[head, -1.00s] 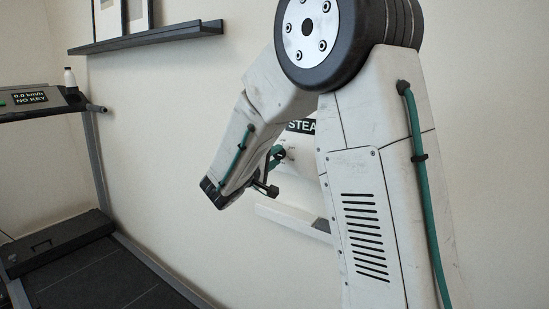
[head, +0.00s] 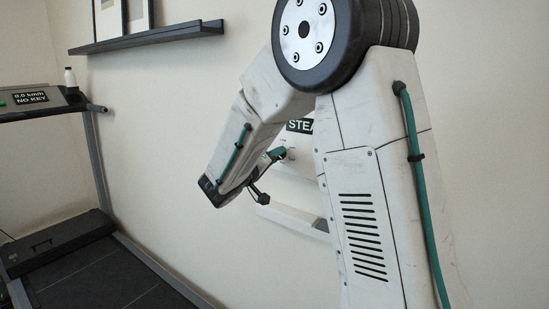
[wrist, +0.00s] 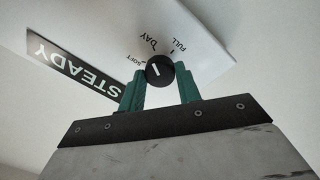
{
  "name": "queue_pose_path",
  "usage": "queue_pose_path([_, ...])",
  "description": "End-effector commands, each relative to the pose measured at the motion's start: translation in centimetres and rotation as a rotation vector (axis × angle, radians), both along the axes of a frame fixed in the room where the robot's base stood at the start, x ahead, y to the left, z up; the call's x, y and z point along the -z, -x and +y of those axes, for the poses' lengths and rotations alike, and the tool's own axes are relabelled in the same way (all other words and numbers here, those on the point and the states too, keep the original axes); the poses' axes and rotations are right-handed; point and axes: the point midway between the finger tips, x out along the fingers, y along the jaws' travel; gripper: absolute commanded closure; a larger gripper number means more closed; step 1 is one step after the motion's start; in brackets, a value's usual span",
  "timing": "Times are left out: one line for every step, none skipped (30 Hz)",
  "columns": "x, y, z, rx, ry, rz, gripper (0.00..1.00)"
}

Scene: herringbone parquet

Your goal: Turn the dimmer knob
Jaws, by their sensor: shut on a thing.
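The dimmer knob (wrist: 160,70) is a round black knob with a white pointer line on a white wall panel (wrist: 205,55). Words SOFT, DAY and FULL are printed around it. In the wrist view the pointer leans up and slightly left, roughly toward DAY. My gripper (wrist: 160,82) has its two green fingers on either side of the knob, shut on it. In the head view my gripper (head: 277,154) reaches the panel (head: 303,158); the knob is hard to make out there and the arm hides part of the panel.
A black sign reading STEADY (wrist: 75,75) is on the panel. A pale ledge (head: 290,217) juts out below it. A treadmill (head: 60,245) stands at left, with a white bottle (head: 70,77) near its console. A dark shelf (head: 150,37) with frames hangs above.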

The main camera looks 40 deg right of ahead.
Motion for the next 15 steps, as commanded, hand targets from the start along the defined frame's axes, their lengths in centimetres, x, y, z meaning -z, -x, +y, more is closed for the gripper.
queue_pose_path([0.07,-0.03,0.07,-0.002,-0.001,0.0,0.89])
queue_pose_path([0.07,-0.02,0.07,-0.002,-0.001,0.001,0.89])
queue_pose_path([0.07,-0.02,0.07,-0.002,-0.001,0.001,0.89])
queue_pose_path([0.07,-0.02,0.07,-0.002,-0.001,0.001,0.89])
queue_pose_path([0.07,-0.02,0.07,-0.002,-0.001,0.001,0.89])
queue_pose_path([0.08,-0.03,0.07,-0.001,-0.001,0.002,0.89])
queue_pose_path([0.09,-0.02,0.06,-0.001,-0.001,0.002,0.89])
queue_pose_path([0.09,-0.02,0.06,-0.001,-0.001,0.002,0.89])
queue_pose_path([0.09,-0.02,0.06,-0.001,-0.001,0.002,0.61])
queue_pose_path([0.08,-0.02,0.06,-0.001,-0.001,0.002,0.53])
queue_pose_path([0.08,-0.02,0.06,-0.001,-0.001,0.002,0.45])
queue_pose_path([0.08,-0.01,0.04,-0.001,-0.001,0.002,0.45])
queue_pose_path([0.07,-0.01,0.02,-0.001,0.0,0.002,0.45])
queue_pose_path([0.06,0.0,0.01,-0.001,0.0,0.002,0.45])
queue_pose_path([0.06,0.01,-0.02,-0.001,0.0,0.002,0.45])
